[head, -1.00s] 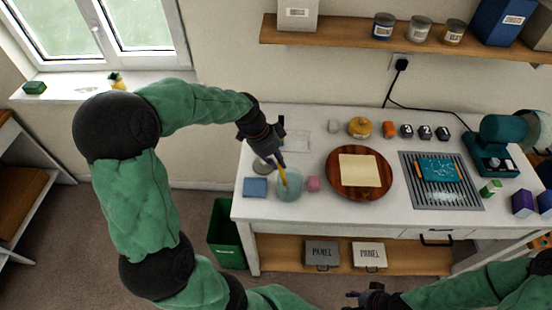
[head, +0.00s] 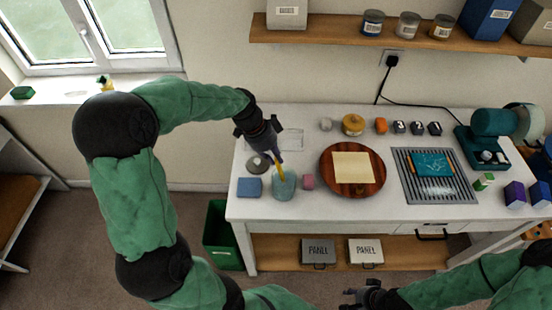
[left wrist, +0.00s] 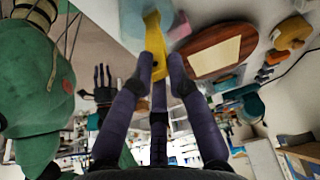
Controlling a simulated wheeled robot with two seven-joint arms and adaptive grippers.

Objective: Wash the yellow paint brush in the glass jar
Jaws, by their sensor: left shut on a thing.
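My left gripper (head: 279,158) is shut on the yellow paint brush (head: 282,168), over the left part of the table. The brush points down, slightly tilted, and its lower end is at the mouth of the glass jar (head: 284,188); how deep it reaches is hard to tell. The jar is pale blue-green and upright. In the left wrist view the brush (left wrist: 153,38) runs from between the fingers towards the jar (left wrist: 135,12), which is cut off at the top. My right gripper (head: 358,298) is empty at the bottom of the head view, its fingers apart.
A blue block (head: 250,187) is left of the jar and a pink block (head: 308,182) close on its right. A round wooden board (head: 374,184) with a cream sheet (head: 352,167) lies further right, then a grey grooved mat (head: 436,192). A green bin (head: 222,240) stands below.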

